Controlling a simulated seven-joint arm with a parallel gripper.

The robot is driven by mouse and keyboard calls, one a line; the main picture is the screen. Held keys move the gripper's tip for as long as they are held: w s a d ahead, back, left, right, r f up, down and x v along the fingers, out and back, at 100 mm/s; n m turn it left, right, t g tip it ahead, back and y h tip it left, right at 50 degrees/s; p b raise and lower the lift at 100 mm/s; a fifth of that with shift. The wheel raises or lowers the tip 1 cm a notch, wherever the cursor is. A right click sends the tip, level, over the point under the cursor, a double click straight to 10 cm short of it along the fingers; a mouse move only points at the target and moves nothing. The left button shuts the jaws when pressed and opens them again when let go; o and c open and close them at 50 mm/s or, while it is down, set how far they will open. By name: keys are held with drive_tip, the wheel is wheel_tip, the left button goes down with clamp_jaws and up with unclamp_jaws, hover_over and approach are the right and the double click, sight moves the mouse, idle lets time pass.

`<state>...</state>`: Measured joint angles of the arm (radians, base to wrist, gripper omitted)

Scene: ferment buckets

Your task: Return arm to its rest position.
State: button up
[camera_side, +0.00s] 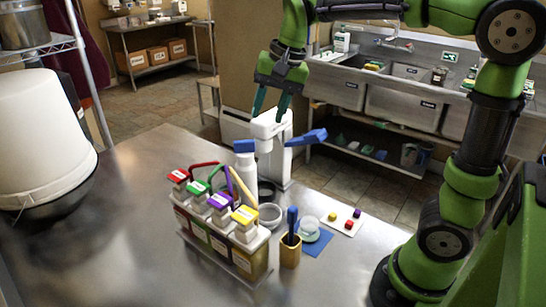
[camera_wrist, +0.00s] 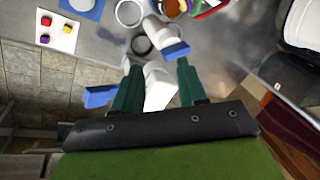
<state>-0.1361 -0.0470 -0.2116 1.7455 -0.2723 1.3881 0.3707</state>
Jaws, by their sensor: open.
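My gripper (camera_side: 272,103) is the end of my green arm, with two dark teal fingers pointing down. It hangs above or beside the top of a white dispenser-like device (camera_side: 279,148) with blue parts. In the wrist view my gripper (camera_wrist: 158,82) has its fingers spread apart, with the white device (camera_wrist: 158,92) showing between and beyond them. I see nothing held between the fingers. Whether the fingers touch the device is unclear.
A rack (camera_side: 222,258) of several jars with coloured lids stands on the steel table (camera_side: 130,250). A wooden cup (camera_side: 290,253), a blue mat (camera_side: 316,243) and a white card (camera_side: 341,221) with small cubes lie nearby. A white bucket (camera_side: 40,135) stands at left. Sinks (camera_side: 400,107) are behind.

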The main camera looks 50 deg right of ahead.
drive_tip(key=s+a+f+n+t, duration=0.2)
drive_tip(key=s+n, duration=0.1)
drive_tip(key=s, duration=0.4)
drive_tip(key=s+a+f+n+t, duration=0.2)
drive_tip(key=s+n, duration=0.1)
drive_tip(key=s, duration=0.4)
drive_tip(key=shift+f+y, duration=0.4)
